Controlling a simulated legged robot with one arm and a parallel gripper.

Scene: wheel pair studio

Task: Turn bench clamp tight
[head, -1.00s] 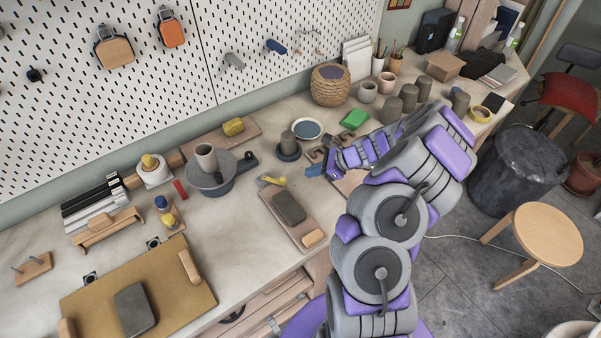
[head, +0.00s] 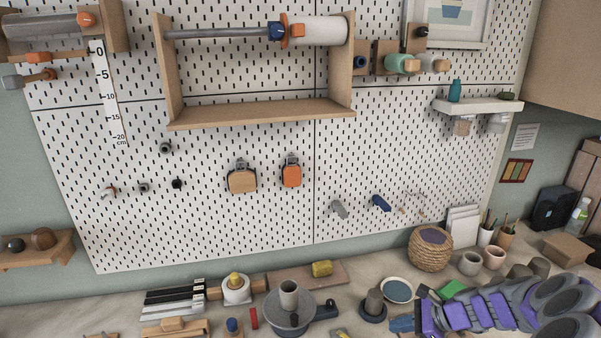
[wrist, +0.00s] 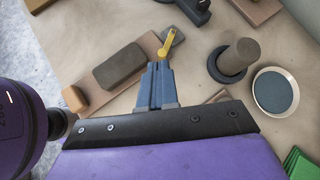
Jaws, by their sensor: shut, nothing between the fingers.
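A yellow lever (wrist: 168,42) with a grey end piece sits at one end of a wooden board (wrist: 150,44) in the wrist view; it looks like the bench clamp's handle. A dark grey block (wrist: 119,66) lies on the same board. My gripper (wrist: 158,68) has its blue fingers shut and empty, with the tips just below the lever in the picture; I cannot tell whether they touch it. In the head view my gripper (head: 402,324) is at the bottom edge, and only a bit of the yellow lever (head: 340,334) shows, left of it.
A grey cylinder on a dark round base (wrist: 237,60) and a blue-centred dish (wrist: 275,92) stand right of my gripper. A green block (wrist: 300,164) is at lower right. A turntable with a pot (head: 289,318) stands further left. A pegboard (head: 270,200) rises behind the bench.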

